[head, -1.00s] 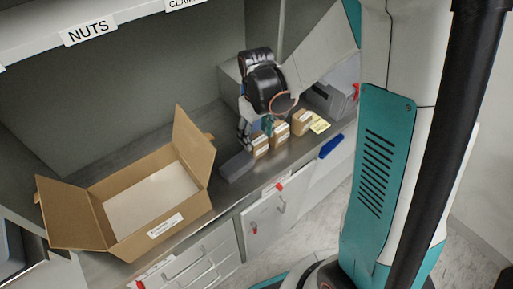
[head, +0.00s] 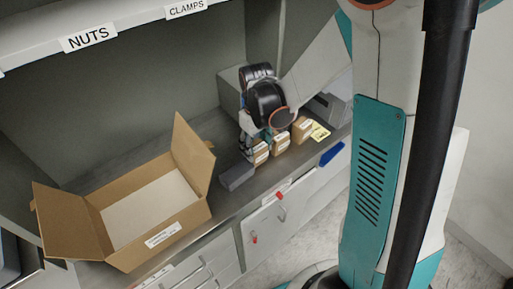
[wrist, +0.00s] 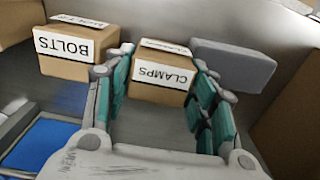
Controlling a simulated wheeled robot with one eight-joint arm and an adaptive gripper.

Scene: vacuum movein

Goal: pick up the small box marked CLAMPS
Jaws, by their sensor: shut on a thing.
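The small brown box marked CLAMPS (wrist: 160,92) stands between the two fingers of my gripper (wrist: 163,62) in the wrist view. Its white label reads upside down there. The teal-padded fingers are shut on its two sides. In the head view the CLAMPS box (head: 261,155) is at the left end of a row of small boxes, with my gripper (head: 247,146) over it, partly hidden by my wrist. It appears to rest on the counter still. I cannot see the finger contact in full.
The box marked BOLTS (wrist: 72,65) stands close beside it. A grey block (wrist: 235,66) lies on the other side. A large open carton (head: 190,212) stands left on the counter. A shelf (head: 130,22) runs above.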

